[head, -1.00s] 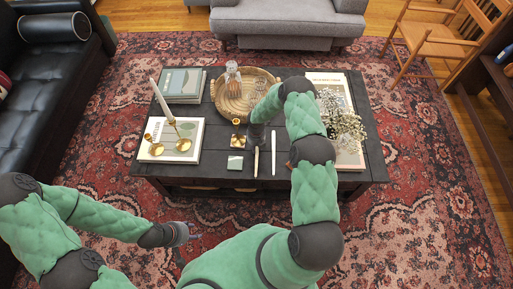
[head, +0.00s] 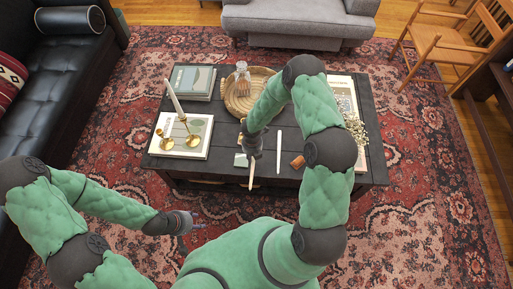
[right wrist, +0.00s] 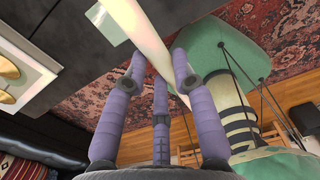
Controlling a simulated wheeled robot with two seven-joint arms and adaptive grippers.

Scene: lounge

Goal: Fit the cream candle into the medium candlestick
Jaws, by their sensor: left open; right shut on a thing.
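My right gripper (head: 254,150) is shut on the cream candle (head: 251,176), which points down toward the table's front edge. In the right wrist view the candle (right wrist: 147,38) runs out from between the fingers (right wrist: 165,85). A brass candlestick beside the right gripper is mostly hidden by it in the head view. I cannot tell which is the medium one. My left gripper (head: 190,221) is open and empty, in front of the table.
A white candle (head: 278,146) lies on the dark table (head: 318,178), near a brown object (head: 297,162) and a small green item (head: 241,160). A woven tray (head: 232,104) with a glass bottle (head: 241,72), books (head: 193,82) and white flowers (head: 356,129) stand around.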

